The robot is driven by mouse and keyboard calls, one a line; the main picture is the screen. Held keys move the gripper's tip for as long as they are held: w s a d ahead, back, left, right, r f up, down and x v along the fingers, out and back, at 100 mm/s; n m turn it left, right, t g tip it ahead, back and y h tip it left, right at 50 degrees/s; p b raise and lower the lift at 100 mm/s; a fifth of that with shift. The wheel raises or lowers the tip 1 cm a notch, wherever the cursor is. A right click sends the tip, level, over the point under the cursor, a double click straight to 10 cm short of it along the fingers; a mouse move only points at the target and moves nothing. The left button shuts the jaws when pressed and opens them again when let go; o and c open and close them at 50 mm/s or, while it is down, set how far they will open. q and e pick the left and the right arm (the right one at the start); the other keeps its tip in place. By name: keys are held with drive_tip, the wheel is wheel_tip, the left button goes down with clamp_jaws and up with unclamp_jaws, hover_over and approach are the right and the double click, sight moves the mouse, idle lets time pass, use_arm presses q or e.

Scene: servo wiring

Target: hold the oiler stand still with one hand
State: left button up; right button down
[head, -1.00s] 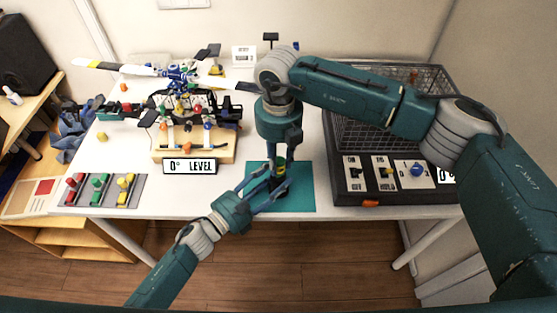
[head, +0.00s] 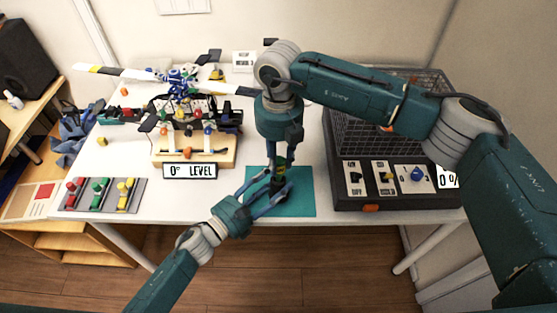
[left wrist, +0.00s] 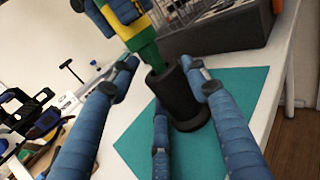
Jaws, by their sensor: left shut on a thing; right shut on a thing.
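The oiler stand (left wrist: 186,104), a black cup, is upright on the teal mat (left wrist: 232,84); it shows small in the head view (head: 279,187). My left gripper (head: 277,188) is around the stand, its blue fingers at the sides in the left wrist view (left wrist: 163,88), shut on it. The green and yellow oiler (left wrist: 139,42) is above, its green lower end at the stand's mouth; how deep it sits I cannot tell. My right gripper (head: 281,157) comes from above and is shut on the oiler, partly hiding it in the head view.
A helicopter-rotor rig (head: 192,130) with a level sign stands at the left. A black switch panel with a wire cage (head: 398,205) stands at the right. Red, green and yellow levers on a grey plate (head: 98,196) lie front left. The table's front edge is close to the mat.

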use_arm(q)
drive_tip(key=shift+s+f, duration=0.2)
drive_tip(key=shift+f, duration=0.15)
use_arm(e)
drive_tip(key=shift+r, duration=0.3)
drive_tip(key=shift+r, duration=1.85)
use_arm(q)
drive_tip(key=o, duration=1.1)
drive_tip(key=shift+c, duration=0.2)
drive_tip(key=shift+o, duration=1)
drive_tip(key=shift+w+r, duration=0.1)
drive_tip(key=v, duration=1.2)
drive_tip(key=shift+r, duration=0.1)
